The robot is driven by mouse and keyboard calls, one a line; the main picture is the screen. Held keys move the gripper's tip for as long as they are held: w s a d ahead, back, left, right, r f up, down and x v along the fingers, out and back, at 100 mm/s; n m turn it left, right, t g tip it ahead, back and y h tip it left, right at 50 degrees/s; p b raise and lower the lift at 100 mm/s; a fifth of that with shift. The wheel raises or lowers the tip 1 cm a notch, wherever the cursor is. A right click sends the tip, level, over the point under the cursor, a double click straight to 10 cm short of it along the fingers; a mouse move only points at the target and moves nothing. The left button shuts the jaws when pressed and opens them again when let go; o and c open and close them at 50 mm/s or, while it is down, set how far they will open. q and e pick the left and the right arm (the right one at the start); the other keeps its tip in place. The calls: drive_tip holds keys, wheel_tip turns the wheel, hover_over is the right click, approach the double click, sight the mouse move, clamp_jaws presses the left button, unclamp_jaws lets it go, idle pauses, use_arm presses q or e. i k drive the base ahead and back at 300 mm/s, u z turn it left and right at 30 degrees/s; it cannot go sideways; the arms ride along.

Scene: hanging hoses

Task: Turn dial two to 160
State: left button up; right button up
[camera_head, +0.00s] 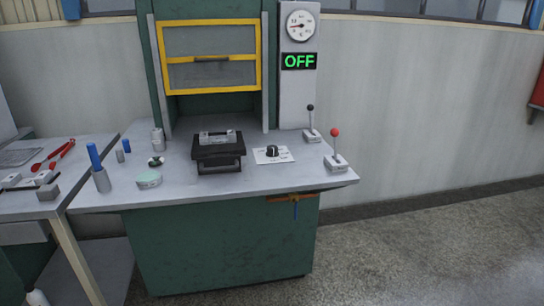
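A black dial knob (272,151) sits on a white marked plate (283,157) on the bench top, right of the middle. The marks on the plate are too small to read, and I cannot tell which number the knob points to. It is the only rotary knob I can make out, and I see no label naming it dial two. Neither of my grippers is in view.
A lever with a black ball (310,108) and one with a red ball (335,132) stand right of the dial. A dark block fixture (218,152) stands left of it. A yellow-framed guard (210,58) is behind. A side table (62,150) holds red-handled pliers (55,155).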

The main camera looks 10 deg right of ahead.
sight(272, 151)
drive_tip(key=u, duration=1.15)
drive_tip(key=i, duration=0.9)
drive_tip(key=z, duration=1.35)
